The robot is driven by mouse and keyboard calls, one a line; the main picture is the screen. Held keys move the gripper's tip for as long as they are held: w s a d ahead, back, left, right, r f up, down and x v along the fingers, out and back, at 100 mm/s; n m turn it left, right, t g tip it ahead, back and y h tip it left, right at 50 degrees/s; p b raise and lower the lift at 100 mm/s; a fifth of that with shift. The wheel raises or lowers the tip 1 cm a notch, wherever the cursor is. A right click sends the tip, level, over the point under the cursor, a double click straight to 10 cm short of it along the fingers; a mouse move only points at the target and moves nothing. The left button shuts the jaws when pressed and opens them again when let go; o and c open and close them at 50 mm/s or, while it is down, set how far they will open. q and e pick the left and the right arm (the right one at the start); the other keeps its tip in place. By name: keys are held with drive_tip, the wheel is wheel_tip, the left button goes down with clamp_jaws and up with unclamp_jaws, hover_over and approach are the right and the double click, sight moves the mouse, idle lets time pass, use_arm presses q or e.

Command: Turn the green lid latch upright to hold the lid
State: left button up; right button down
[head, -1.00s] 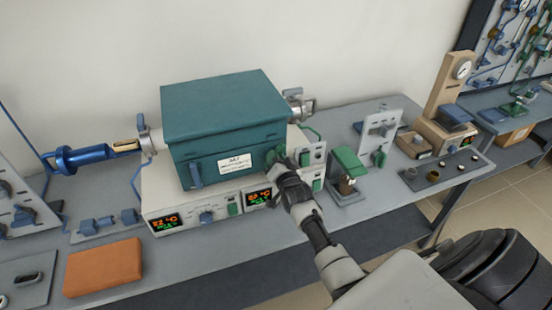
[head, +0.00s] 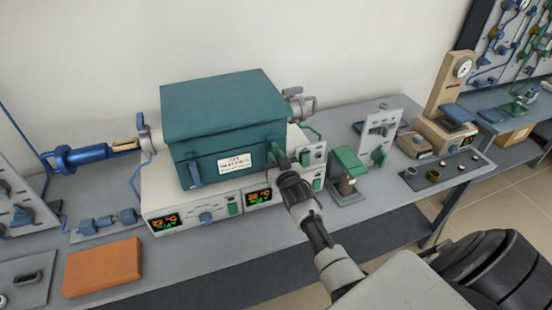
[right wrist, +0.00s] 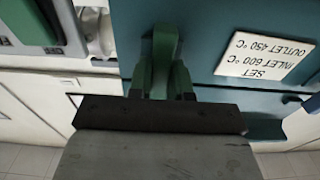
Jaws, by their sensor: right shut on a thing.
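The teal furnace box with its lid (head: 225,105) sits on the white control unit. The green lid latch (head: 275,152) is on the right of its front face, beside the white label, and looks close to upright, leaning slightly. My right gripper (head: 280,166) is shut on the latch from the front. In the right wrist view, the latch (right wrist: 165,45) runs up from between the fingers (right wrist: 162,85); its gripped part is partly hidden. A blue latch (head: 196,174) hangs down on the left of the front. My left gripper is not in view.
The control unit (head: 180,205) has lit displays below the box. A green-topped device (head: 349,163) and a grey panel with a green knob (head: 380,135) stand to the right. An orange block (head: 103,267) lies at front left. A blue tube fitting (head: 85,157) is at left.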

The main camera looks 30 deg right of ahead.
drive_tip(key=shift+f, duration=0.1)
idle(0.3)
drive_tip(key=c, duration=1)
unclamp_jaws()
drive_tip(key=shift+c, duration=0.2)
drive_tip(key=b+v, duration=0.1)
drive_tip(key=v, duration=1)
drive_tip(key=shift+b, duration=0.3)
